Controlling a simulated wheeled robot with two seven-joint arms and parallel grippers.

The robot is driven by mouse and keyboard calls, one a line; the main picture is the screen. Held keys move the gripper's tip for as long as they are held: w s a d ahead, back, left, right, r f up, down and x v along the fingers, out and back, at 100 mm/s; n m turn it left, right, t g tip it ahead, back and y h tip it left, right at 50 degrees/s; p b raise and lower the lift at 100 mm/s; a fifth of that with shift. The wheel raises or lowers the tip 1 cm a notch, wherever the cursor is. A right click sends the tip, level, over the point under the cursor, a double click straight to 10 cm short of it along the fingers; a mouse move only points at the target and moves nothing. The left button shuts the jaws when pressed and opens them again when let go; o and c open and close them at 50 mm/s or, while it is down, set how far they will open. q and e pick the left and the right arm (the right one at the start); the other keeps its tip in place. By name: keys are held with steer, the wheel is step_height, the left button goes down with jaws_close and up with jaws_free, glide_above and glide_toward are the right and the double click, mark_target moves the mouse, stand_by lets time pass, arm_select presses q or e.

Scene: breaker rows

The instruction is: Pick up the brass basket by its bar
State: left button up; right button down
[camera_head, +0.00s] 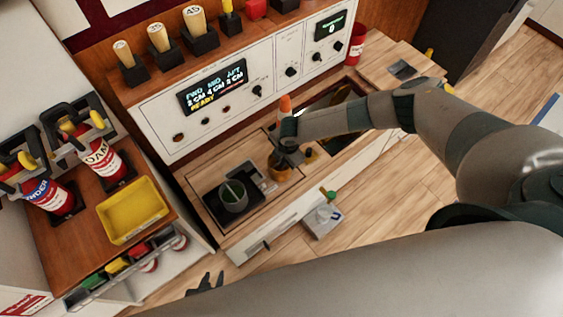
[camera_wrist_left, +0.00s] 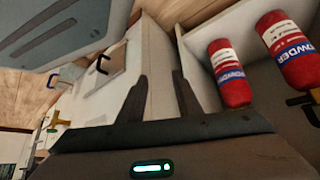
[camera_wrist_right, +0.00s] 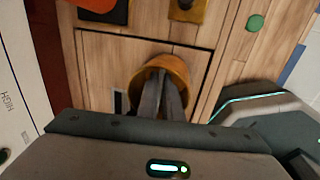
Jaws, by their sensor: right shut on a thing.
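The brass basket (camera_head: 279,173) stands in the wooden counter recess in the head view, partly hidden by my right gripper (camera_head: 286,155). In the right wrist view, the round brass basket (camera_wrist_right: 179,66) is seen from above. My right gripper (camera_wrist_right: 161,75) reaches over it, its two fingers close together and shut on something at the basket. The fingers hide the bar, so I take the bar to be between them. I cannot tell whether the basket is lifted. My left gripper (camera_head: 207,285) is low in the head view, away from the basket. Its fingers are apart and empty in the left wrist view (camera_wrist_left: 160,76).
A dark grey cup (camera_head: 233,197) with a stick stands left of the basket. A yellow tray (camera_head: 133,210) sits on the left table beside red canisters (camera_head: 103,160). The control panel (camera_head: 215,90) rises behind. A box with a green knob (camera_head: 323,219) is in front.

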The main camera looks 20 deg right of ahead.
steer(key=r, duration=0.4)
steer(key=shift+d, duration=0.2)
arm_select(q)
steer(key=shift+s+a+f+g+y+b, duration=0.3)
steer(key=shift+s+a+f+g+b, duration=0.3)
steer(key=shift+a+f+b, duration=0.15)
arm_select(e)
steer(key=s+d+r, duration=0.1)
steer(key=d+r, duration=0.5)
steer(key=d, duration=0.5)
steer(key=shift+s+r, duration=0.15)
steer(key=shift+r, duration=0.2)
